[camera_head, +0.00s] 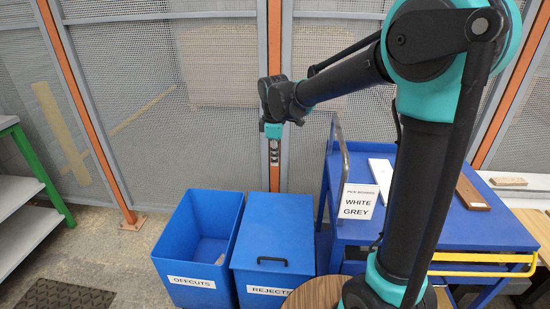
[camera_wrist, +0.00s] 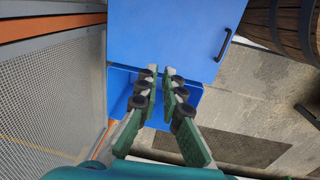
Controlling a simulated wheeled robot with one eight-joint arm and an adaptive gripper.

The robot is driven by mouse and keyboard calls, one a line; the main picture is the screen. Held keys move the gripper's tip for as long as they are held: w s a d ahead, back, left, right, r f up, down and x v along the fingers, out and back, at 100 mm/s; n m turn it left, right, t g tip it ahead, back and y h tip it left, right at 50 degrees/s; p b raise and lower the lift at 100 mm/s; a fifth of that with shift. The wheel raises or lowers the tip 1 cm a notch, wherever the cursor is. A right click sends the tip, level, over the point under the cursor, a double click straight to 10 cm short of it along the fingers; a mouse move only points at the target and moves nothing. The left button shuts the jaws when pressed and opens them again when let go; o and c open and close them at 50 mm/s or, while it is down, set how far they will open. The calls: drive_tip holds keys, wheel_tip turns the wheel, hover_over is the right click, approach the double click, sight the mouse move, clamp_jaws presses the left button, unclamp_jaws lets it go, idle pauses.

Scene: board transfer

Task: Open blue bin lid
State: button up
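The blue rejects bin (camera_head: 257,278) stands on the floor with its flat blue lid (camera_head: 274,235) shut. A black handle (camera_head: 272,261) sits near the lid's front edge. In the wrist view the lid (camera_wrist: 160,35) fills the top middle, with the handle (camera_wrist: 224,45) to the right of the fingers. My gripper (camera_head: 274,160) points down above the back of the rejects bin, apart from it. In the wrist view my gripper (camera_wrist: 161,78) is empty, with a narrow gap between its green fingers. The fingers hide part of the bins.
An open blue offcuts bin (camera_head: 184,274) stands directly left of the rejects bin. A blue cart (camera_head: 475,228) with boards stands to the right. A round wooden barrel (camera_wrist: 286,25) is beside the rejects bin. Mesh fence (camera_head: 225,110) lies close behind.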

clamp_jaws()
drive_tip(key=o, duration=0.7)
unclamp_jaws()
wheel_tip(320, 180, up, 12)
drive_tip(key=s, duration=0.1)
drive_tip(key=shift+s, duration=0.1)
drive_tip(key=shift+c, duration=0.5)
